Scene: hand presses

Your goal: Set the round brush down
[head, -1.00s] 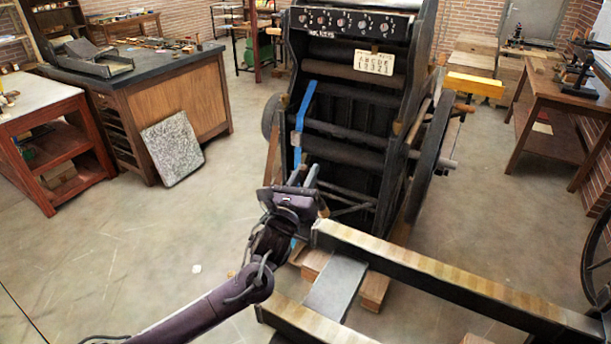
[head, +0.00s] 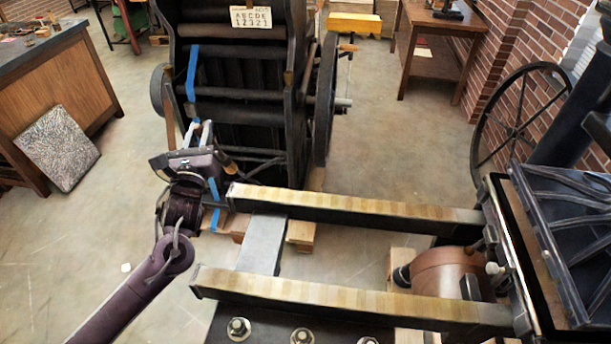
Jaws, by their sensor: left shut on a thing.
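My left gripper (head: 202,137) is shut, its fingers pointing away from me, in front of the large black press (head: 240,125). A small brown wooden piece (head: 228,164) shows just to the right of its jaws and looks like the handle of the round brush. The rest of the brush is hidden behind the gripper, and I cannot make out its bristles. My right gripper is out of view.
Two long rails (head: 350,207) on dark beams run rightward to another machine (head: 575,215) with a spoked wheel (head: 515,125). A grey plank (head: 261,245) lies between the rails. A speckled slab (head: 57,148) leans against the wooden bench (head: 65,85).

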